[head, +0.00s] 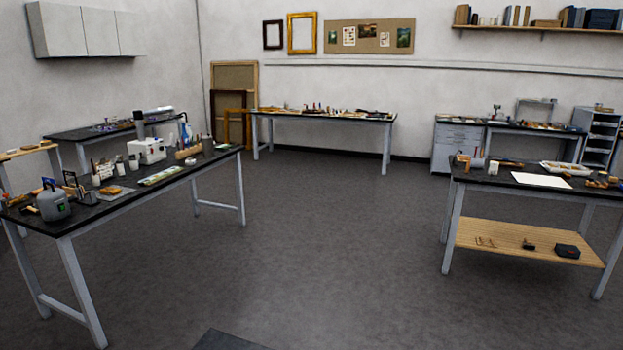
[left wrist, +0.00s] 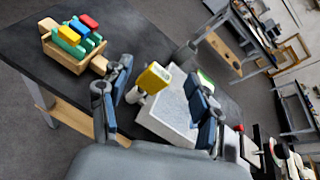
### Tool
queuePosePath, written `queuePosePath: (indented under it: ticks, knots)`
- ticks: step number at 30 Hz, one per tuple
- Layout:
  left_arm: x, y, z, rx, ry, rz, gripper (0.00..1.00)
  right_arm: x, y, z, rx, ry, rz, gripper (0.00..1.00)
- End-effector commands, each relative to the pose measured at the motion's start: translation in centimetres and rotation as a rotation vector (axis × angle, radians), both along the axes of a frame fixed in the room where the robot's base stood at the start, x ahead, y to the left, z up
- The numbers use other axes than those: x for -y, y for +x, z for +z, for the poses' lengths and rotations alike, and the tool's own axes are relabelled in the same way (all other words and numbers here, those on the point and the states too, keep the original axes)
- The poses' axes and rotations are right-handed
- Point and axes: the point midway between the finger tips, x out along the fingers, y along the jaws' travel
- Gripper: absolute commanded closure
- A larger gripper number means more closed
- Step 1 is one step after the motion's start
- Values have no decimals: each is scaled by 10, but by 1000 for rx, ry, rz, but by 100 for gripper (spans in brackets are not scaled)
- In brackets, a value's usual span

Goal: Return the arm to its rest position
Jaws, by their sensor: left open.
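My left gripper (left wrist: 160,78) shows in the left wrist view with its two dark blue-grey fingers spread wide apart. It is open, and I see nothing gripped between the fingers. Beyond the fingers, a yellow-topped object (left wrist: 153,77) and a pale grey box (left wrist: 172,117) stand on a dark tabletop (left wrist: 35,50); I cannot tell how far they are from the fingers. Neither gripper shows in the head view, and my right gripper is in no view.
In the wrist view, a wooden tray (left wrist: 49,50) holds coloured blocks. In the head view, cluttered workbenches stand at left (head: 112,205), back (head: 325,117) and right (head: 510,184). The grey floor (head: 320,250) between them is clear.

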Motion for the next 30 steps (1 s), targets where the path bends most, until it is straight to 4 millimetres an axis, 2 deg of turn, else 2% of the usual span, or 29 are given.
queuePosePath:
  ticks: [3, 6, 11, 15, 21, 29, 30]
  knots:
    - [-5, 0, -2, -61, -168, 136, 38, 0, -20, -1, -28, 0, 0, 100]
    - [-10, -2, -6, -126, -344, 283, 38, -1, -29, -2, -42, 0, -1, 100]
    - [-22, -15, -20, -254, -702, 597, 38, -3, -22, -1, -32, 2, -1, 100]
    - [-30, -44, -42, -391, -1117, 1004, 38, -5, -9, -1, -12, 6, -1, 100]
    - [-26, -94, -68, -511, -1551, 1533, 38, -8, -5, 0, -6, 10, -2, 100]
    - [-8, -152, -84, -558, -1876, 2109, 38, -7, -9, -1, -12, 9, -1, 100]
    - [-9, -147, -101, -556, -1859, 2105, 38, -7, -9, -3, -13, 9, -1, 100]
